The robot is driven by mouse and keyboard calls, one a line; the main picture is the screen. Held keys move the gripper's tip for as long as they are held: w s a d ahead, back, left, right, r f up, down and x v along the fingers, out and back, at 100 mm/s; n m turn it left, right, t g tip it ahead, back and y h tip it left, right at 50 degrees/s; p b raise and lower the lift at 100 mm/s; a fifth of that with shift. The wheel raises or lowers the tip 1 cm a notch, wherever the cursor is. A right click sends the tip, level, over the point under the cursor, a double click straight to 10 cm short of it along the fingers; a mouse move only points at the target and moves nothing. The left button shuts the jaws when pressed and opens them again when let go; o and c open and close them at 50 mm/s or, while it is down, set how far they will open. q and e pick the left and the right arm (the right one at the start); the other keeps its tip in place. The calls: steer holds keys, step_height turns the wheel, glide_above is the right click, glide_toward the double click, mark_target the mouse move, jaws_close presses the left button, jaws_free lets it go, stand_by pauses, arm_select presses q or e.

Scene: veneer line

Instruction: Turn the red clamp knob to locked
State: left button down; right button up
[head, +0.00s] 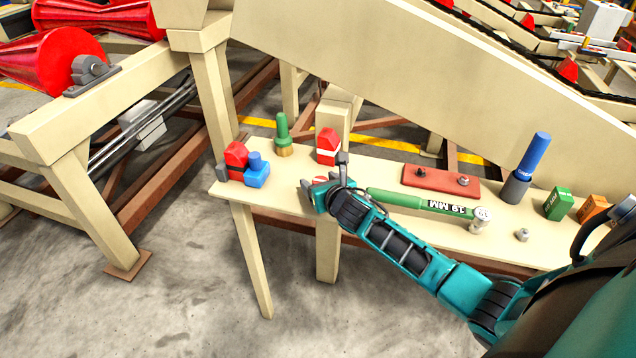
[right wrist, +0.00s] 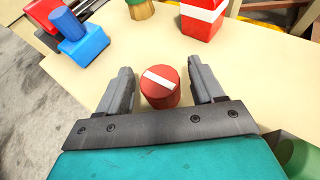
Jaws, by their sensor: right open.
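The red clamp knob (right wrist: 160,87) is a short round cylinder with a white bar across its top, standing on the cream bench. In the right wrist view the bar slants, lower at its right end. My right gripper (right wrist: 160,68) is open, with one finger on each side of the knob. Small gaps seem to show between fingers and knob. In the head view the gripper (head: 319,184) is low over the bench's front part and hides most of the knob (head: 320,180). My left gripper is not in view.
On the bench (head: 285,190) stand a red and blue block pair (head: 257,176), a green-handled tool (head: 282,130) and a red-white block (head: 328,147). A green 19 MM wrench (head: 415,203), a red plate (head: 440,178) and a blue-handled tool (head: 533,155) are to the right.

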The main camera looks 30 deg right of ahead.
steer(key=shift+w+d+f, duration=0.15)
steer(key=shift+w+f, duration=0.1)
steer(key=shift+w, duration=0.35)
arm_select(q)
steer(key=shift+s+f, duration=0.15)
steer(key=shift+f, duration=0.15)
arm_select(e)
steer(key=shift+w, duration=0.1)
steer(key=c, duration=1)
steer(key=shift+o, duration=0.2)
